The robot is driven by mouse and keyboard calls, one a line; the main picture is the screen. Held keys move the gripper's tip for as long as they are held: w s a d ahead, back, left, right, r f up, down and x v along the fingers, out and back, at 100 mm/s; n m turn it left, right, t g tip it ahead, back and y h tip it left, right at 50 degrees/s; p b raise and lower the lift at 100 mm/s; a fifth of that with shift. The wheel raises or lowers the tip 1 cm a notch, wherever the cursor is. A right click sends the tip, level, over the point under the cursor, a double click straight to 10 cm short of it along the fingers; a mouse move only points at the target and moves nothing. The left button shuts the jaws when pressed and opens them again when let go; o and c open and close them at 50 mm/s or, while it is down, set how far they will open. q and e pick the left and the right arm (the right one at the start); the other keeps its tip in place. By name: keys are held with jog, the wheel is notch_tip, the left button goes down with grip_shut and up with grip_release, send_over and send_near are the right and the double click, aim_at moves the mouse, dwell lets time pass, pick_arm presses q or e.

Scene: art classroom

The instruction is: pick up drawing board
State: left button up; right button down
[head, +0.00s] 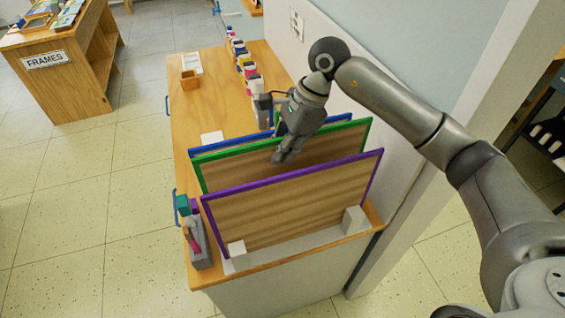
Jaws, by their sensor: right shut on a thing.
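Several drawing boards with wooden faces stand on edge in a rack on the counter. The front one is the purple-framed board (300,205). Behind it stands the green-framed board (335,146), and the blue-framed board (225,145) is behind that, mostly hidden. My right gripper (281,157) reaches down from above and is shut on the top edge of the green-framed board. The finger behind that board is hidden. The lower part of the green-framed board is hidden by the purple one. My left gripper is not in view.
The wooden counter (205,105) runs along a wall on the right. White blocks (353,220) flank the purple board. A FRAMES table (75,85) stands far left; the floor between is clear.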

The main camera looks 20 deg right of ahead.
notch_tip(320, 180, up, 24)
jog(key=b, duration=0.4)
jog(key=shift+r, duration=0.25)
